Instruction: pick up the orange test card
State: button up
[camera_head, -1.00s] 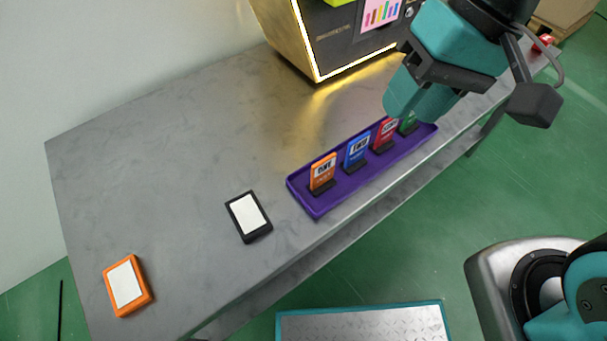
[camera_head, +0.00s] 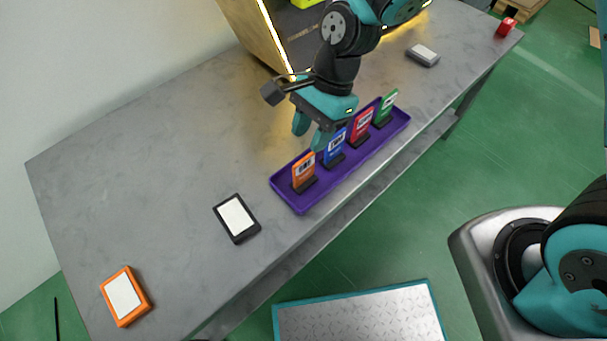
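The orange test card (camera_head: 303,170) stands upright in a dark holder at the near-left end of the purple tray (camera_head: 299,207). A blue card (camera_head: 335,147), a red card (camera_head: 361,126) and a green card (camera_head: 385,107) stand in a row behind it. My gripper (camera_head: 310,137) hangs above the tray's left edge, close to the blue and orange cards. Its two fingers are spread apart with nothing between them. One finger partly overlaps the blue card in the picture; I cannot tell whether it touches.
A black box with a white top (camera_head: 237,218) and an orange box with a white top (camera_head: 124,297) lie on the grey table (camera_head: 160,180). A grey box (camera_head: 422,54) and a red object (camera_head: 506,27) are at the far end.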

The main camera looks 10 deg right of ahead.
aim_at(305, 159)
jog(key=x, duration=0.2)
jog(key=b+x, duration=0.1)
jog(key=x, duration=0.5)
jog(key=shift+s+d, duration=0.25)
jog(key=shift+s, duration=0.05)
grip_shut()
